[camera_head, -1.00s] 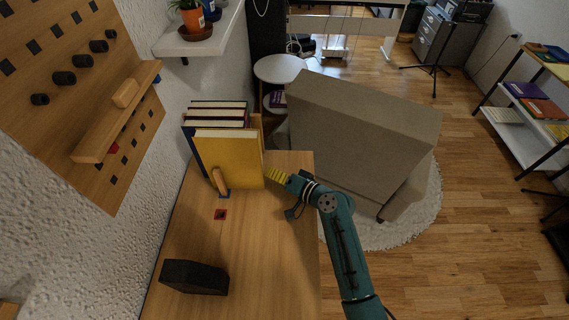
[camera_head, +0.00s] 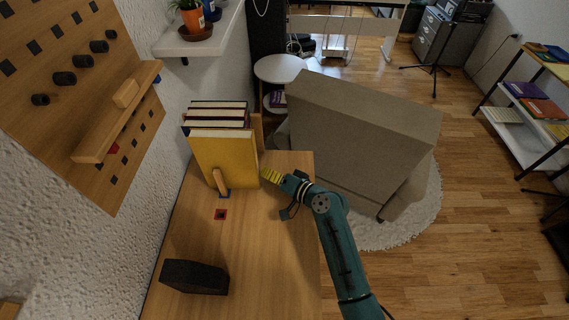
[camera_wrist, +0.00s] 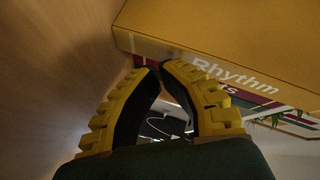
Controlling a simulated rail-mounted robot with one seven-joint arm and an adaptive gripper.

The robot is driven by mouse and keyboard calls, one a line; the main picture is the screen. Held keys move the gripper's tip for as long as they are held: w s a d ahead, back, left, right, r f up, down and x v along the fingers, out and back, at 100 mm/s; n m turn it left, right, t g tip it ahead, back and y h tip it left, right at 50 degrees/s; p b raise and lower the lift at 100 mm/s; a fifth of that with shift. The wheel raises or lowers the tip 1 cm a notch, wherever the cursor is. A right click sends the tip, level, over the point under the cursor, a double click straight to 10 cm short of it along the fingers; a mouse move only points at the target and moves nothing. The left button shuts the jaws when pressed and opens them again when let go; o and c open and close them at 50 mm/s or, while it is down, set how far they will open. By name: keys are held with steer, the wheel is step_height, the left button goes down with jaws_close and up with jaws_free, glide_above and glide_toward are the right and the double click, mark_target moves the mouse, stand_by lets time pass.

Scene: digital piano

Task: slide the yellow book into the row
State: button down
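The yellow book (camera_head: 228,158) stands upright on the wooden top, its broad yellow cover facing the camera. In the wrist view the yellow book (camera_wrist: 230,40) fills the top, with "Rhythm" lettering along its edge. Dark books with pale page edges (camera_head: 218,115) stand as a row directly behind it. My gripper (camera_head: 266,175) is at the right edge of the yellow book, low near the top. Its yellow ribbed fingers (camera_wrist: 160,68) have their tips together, by the book's edge. Nothing shows between them. Whether they touch the book is hard to tell.
A wooden peg (camera_head: 219,181) stands in front of the yellow book. A wooden upright (camera_head: 257,132) is at the row's right. A red-edged square (camera_head: 220,214) and a black block (camera_head: 195,277) lie nearer. The textured wall bounds the left; the top's right side is mostly clear.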

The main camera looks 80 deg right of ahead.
steer(key=shift+w+a, duration=0.15)
steer(key=shift+w, duration=0.45)
steer(key=shift+w+a, duration=0.15)
steer(key=shift+w, duration=0.45)
stand_by(0.6)
steer(key=shift+s, duration=0.1)
steer(key=shift+s+d+b, duration=0.15)
steer(key=shift+s+d, duration=0.05)
steer(key=shift+s, duration=0.6)
steer(key=shift+s+d+b, duration=0.15)
steer(key=shift+s+d, duration=0.05)
steer(key=shift+s, duration=0.55)
steer(key=shift+s+d+b, duration=0.15)
steer(key=shift+s+d, duration=0.05)
steer(key=shift+s, duration=0.6)
